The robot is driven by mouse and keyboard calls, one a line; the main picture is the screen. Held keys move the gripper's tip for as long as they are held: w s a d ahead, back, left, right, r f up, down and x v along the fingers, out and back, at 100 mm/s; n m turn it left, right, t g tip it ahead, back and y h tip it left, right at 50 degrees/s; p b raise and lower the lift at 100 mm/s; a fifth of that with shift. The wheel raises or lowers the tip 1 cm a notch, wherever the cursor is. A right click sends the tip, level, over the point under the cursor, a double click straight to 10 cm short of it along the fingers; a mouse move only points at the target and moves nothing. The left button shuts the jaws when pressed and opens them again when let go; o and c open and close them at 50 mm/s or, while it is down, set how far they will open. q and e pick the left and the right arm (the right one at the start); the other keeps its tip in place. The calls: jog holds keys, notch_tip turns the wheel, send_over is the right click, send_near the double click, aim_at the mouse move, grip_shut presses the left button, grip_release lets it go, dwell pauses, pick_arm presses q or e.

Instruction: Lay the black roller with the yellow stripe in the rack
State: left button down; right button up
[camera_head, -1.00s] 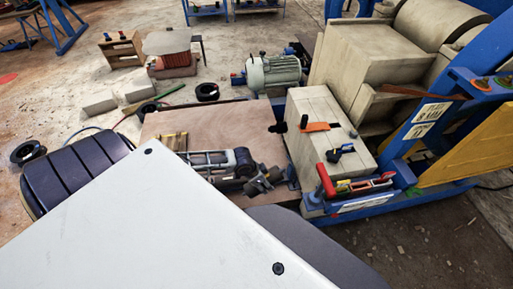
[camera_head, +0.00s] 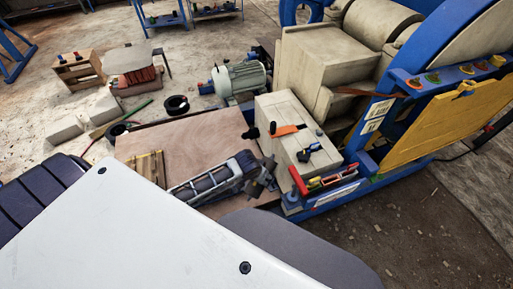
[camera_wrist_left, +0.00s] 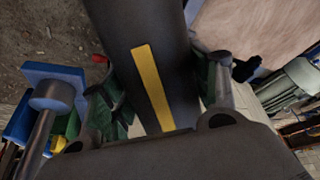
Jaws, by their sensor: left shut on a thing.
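The black roller (camera_wrist_left: 155,30) with a yellow stripe runs between the fingers of my left gripper in the left wrist view. My left gripper (camera_head: 260,176) is shut on it, one finger on each side. In the head view this gripper is small and dark, over the right front of a brown board. A dark long shape between two light rails (camera_head: 205,182) lies left of it; I cannot tell clearly whether this is the roller over the rack. The yellow stripe does not show in the head view. My right gripper is not in view.
The brown board (camera_head: 190,138) is bare at the back. A small slatted wooden piece (camera_head: 148,168) lies at its left. A pale block (camera_head: 285,128) with tools and the blue crusher frame (camera_head: 365,160) stand at the right. A grey motor (camera_head: 240,78) stands behind.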

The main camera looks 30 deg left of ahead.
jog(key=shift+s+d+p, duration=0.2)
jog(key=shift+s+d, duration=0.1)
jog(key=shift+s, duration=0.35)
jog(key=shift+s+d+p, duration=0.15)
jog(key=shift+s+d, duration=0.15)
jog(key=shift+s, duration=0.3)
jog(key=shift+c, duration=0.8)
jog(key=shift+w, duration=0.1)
